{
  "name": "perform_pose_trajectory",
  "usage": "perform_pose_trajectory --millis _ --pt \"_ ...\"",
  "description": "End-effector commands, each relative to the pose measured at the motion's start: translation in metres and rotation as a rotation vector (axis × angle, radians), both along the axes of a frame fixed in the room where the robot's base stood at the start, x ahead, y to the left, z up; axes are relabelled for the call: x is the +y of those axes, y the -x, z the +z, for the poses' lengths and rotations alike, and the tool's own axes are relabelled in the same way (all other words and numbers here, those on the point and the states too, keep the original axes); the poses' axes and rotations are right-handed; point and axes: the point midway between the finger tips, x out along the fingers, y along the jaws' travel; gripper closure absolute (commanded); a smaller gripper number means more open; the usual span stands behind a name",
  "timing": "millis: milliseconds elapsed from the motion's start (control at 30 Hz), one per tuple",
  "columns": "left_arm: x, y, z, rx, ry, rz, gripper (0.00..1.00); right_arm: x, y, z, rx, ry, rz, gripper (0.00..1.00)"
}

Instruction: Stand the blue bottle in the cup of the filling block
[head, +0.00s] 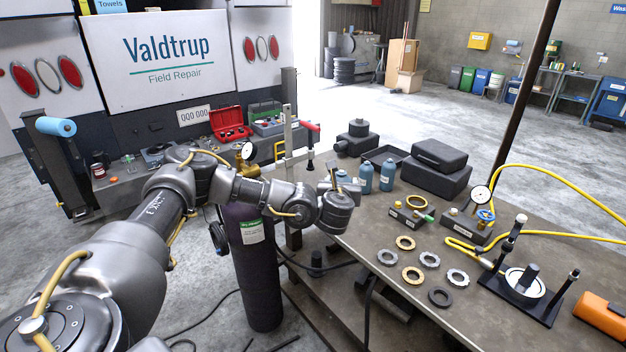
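Two blue bottles stand upright at the table's back left edge, one (388,175) right of the other (366,179). Another blue shape (343,177), likely a third bottle, shows partly behind my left gripper (333,172). That gripper is at the table's left edge; its fingers are small and partly hidden by the wrist, so I cannot tell whether they are open or touch the blue shape. A low dark block (406,218) with a label carries a round brass-and-green cup-like ring (416,202); it may be the filling block. My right gripper is not in view.
Right of it is another labelled block (462,228) with a gauge, blue valve and yellow hose. Several rings (412,275) lie in front. Dark cases (436,175) stand behind, a fixture with posts (522,288) at right. A purple cylinder (255,270) stands left of the table.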

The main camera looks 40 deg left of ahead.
Motion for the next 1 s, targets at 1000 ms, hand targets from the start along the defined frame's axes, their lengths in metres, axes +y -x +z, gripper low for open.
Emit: perform_pose_trajectory --millis 1000 --pt "-0.187 0.106 0.014 0.003 0.016 -0.489 0.96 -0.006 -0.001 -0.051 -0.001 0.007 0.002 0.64"
